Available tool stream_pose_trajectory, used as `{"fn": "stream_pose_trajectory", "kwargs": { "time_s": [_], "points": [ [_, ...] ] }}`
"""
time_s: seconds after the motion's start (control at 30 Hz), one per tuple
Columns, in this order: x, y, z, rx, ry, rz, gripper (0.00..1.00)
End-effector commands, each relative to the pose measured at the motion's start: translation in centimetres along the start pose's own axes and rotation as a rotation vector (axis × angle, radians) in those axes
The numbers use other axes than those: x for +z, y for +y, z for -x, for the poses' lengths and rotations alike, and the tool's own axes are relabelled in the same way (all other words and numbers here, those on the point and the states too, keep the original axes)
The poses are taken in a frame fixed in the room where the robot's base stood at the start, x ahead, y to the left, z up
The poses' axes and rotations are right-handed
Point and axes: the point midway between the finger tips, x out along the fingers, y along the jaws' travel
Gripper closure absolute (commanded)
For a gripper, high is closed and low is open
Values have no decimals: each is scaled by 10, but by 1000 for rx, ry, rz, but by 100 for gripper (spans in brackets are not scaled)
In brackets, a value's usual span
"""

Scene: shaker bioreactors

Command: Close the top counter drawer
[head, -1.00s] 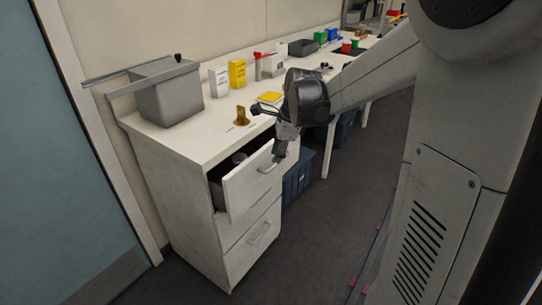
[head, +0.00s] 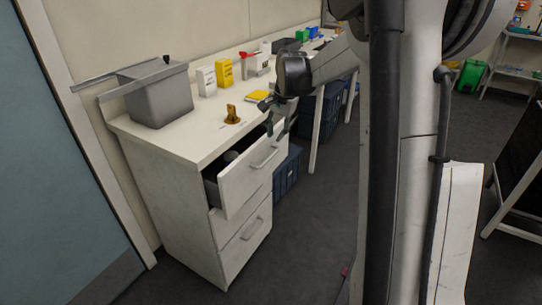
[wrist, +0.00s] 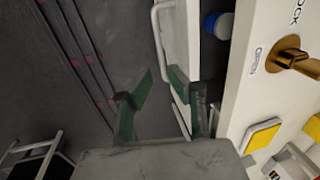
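The top counter drawer (head: 240,182) is pulled partly out of the white cabinet, with a bar handle (head: 264,160) on its front. The drawer front also shows in the wrist view (wrist: 178,30), its handle (wrist: 157,25) to its left. My gripper (head: 280,128) is at the right end of the drawer front, near its top edge. In the wrist view my gripper (wrist: 160,95) has its green fingers spread apart, with the end of the drawer front near the gap between them. Whether they touch it is unclear. A blue-capped container (wrist: 219,26) lies inside the drawer.
The lower drawer (head: 243,240) is shut. On the counter (head: 190,140) are a grey bin (head: 160,95), a brass fitting (head: 232,115), a yellow pad (head: 257,96) and boxes. A blue crate (head: 287,172) stands beside the cabinet. The floor in front is clear.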

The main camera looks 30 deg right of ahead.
Motion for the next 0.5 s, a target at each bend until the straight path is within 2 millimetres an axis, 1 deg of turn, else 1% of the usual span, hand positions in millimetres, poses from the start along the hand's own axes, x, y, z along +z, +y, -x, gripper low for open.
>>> {"fn": "stream_pose_trajectory", "kwargs": {
  "time_s": [0.03,0.2,0.4,0.5],
  "points": [
    [0,0,-12,0,0,1,83],
    [0,0,-44,0,0,0,83],
    [0,0,-75,0,0,-2,83],
    [0,0,-85,0,0,-2,83]
  ]
}}
